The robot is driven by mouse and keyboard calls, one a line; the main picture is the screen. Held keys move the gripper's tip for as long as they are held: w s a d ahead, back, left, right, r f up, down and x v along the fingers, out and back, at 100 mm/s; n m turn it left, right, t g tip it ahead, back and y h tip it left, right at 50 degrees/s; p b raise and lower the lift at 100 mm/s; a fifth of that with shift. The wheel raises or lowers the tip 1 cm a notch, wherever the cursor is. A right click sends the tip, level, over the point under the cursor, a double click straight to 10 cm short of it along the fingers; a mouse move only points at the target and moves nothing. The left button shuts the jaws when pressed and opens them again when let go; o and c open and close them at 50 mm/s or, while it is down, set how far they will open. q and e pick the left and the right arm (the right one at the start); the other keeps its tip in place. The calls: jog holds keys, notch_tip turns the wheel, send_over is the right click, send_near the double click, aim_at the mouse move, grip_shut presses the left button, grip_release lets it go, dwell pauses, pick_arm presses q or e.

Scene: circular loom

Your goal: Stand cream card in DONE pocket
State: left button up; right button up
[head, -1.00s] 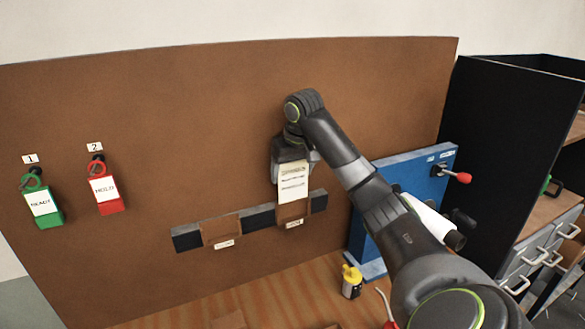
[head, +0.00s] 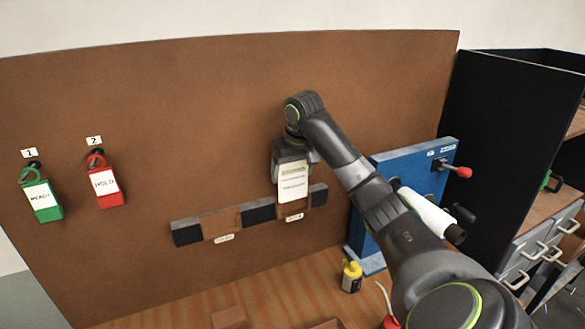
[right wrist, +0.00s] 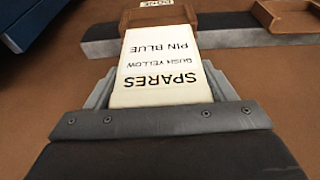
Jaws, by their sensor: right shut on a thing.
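The cream card (head: 293,181) has printed lines. In the right wrist view the card (right wrist: 160,65) reads SPARES, PIN BLUE, upside down in that picture. My right gripper (head: 291,158) is shut on its upper end, and the jaws also show in the right wrist view (right wrist: 160,112). The card hangs upright in front of the board. Its lower end overlaps the right-hand brown pocket (head: 294,208), whose label reads DONE in the right wrist view (right wrist: 157,3). I cannot tell how far the lower edge is inside. My left gripper is not in view.
A second brown pocket (head: 222,225) sits to the left on the same dark strip (head: 261,214). Green (head: 43,201) and red (head: 104,187) tags hang at far left. A blue panel (head: 405,172) and a yellow-topped bottle (head: 351,277) stand at right.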

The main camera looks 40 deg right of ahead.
aim_at(294, 176)
jog(key=shift+f, duration=1.75)
jog(key=o, duration=1.1)
